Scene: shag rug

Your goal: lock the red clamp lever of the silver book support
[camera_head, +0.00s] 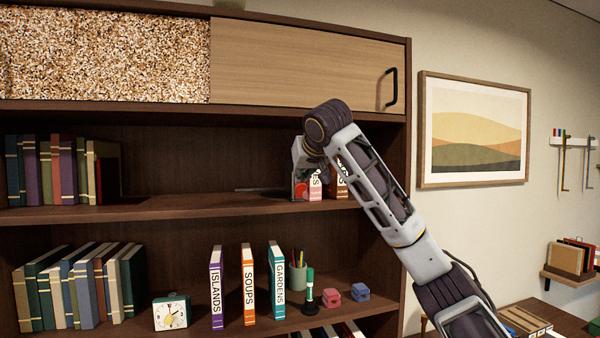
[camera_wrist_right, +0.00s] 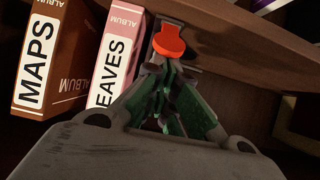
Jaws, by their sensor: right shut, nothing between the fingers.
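The red clamp lever (camera_wrist_right: 168,40) shows in the right wrist view as a rounded red tab, just beyond my right gripper's fingertips. It is a small red patch (camera_head: 301,188) in the head view, low beside the albums on the middle shelf. My right gripper (camera_wrist_right: 165,85) is shut and empty, with its green-padded fingers together close to the lever. Whether they touch it I cannot tell. The silver book support is mostly hidden behind my fingers and wrist. The pink LEAVES album (camera_wrist_right: 119,55) and brown MAPS album (camera_wrist_right: 48,58) stand beside it. My left gripper is out of view.
A sliding door (camera_head: 300,62) closes the upper right compartment.

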